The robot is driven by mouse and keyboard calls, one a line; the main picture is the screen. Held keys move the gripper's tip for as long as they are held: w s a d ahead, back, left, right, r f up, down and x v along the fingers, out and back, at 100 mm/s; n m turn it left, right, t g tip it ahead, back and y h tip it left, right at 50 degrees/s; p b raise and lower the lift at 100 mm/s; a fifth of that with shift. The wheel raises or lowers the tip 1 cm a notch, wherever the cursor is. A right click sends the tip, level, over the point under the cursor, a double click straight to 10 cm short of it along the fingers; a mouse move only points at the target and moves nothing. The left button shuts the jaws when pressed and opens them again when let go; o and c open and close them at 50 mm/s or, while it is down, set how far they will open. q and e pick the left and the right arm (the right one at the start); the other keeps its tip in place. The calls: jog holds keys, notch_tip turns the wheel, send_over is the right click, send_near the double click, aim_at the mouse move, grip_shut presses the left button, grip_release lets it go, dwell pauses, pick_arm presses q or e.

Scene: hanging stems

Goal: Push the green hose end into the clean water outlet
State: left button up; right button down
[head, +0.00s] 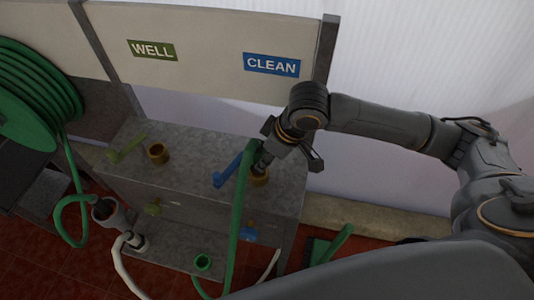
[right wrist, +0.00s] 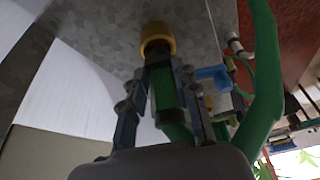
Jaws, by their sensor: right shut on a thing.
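My right gripper (head: 262,166) is shut on the green hose (right wrist: 165,97) close to its end. In the right wrist view the two fingers (right wrist: 160,95) sit on either side of it, with the hose end facing the brass clean water outlet (right wrist: 157,42). In the head view that outlet (head: 261,181) is just below the fingertips, partly covered, beside the blue lever (head: 227,170) and under the blue CLEAN sign (head: 272,65). Whether the hose end touches or enters the outlet cannot be told. The hose hangs down in front of the stand. My left gripper is out of view.
The grey metal stand (head: 200,148) also bears a second brass outlet (head: 158,153) with a green lever (head: 127,147), under the WELL sign (head: 152,50). A green hose reel (head: 35,95) is at left. A white hose (head: 122,262) hangs low in front.

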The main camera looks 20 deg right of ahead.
jog(key=shift+f+b, duration=0.55)
jog(key=shift+f, duration=1.1)
jog(key=shift+f, duration=0.3)
jog(key=c, duration=0.9)
grip_release()
